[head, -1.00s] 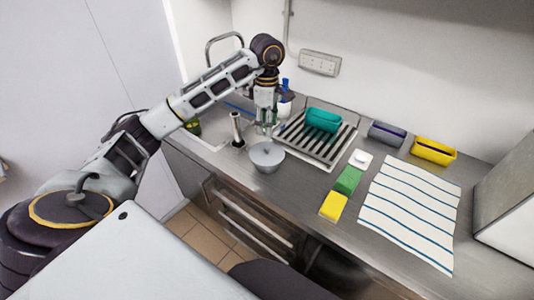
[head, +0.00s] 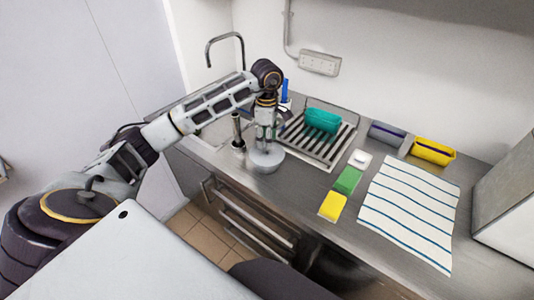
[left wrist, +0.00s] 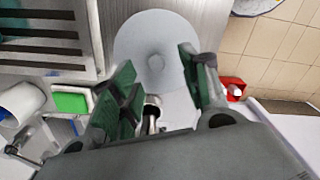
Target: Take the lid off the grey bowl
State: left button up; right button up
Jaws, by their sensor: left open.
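The grey bowl (head: 266,164) stands on the steel counter near its front edge, left of the drainer. Its round grey lid (left wrist: 135,40) is on it and shows from above in the left wrist view, with a small round knob (left wrist: 155,63) in the middle. My left gripper (head: 265,146) points down just above the lid. In the left wrist view its green-padded fingers (left wrist: 162,88) are apart, with the knob showing between and a little beyond them. The fingers look empty. Whether they touch the lid cannot be told. My right gripper is out of view.
A drainer (head: 341,143) with a teal container (head: 322,121) lies behind the bowl. The tap (head: 238,42) is behind my left arm. Green (head: 347,180) and yellow (head: 333,206) sponges and a striped cloth (head: 408,213) lie to the right.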

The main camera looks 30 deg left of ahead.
pick_arm(q)
jog(key=shift+f, duration=0.15)
jog(key=shift+w+a+f+p, duration=0.15)
jog(key=shift+f+p, duration=0.25)
jog(key=shift+f, duration=0.85)
jog(key=shift+w+d+f+p, duration=0.1)
jog(key=shift+f+p, duration=0.25)
jog(key=shift+f, duration=0.9)
grip_shut()
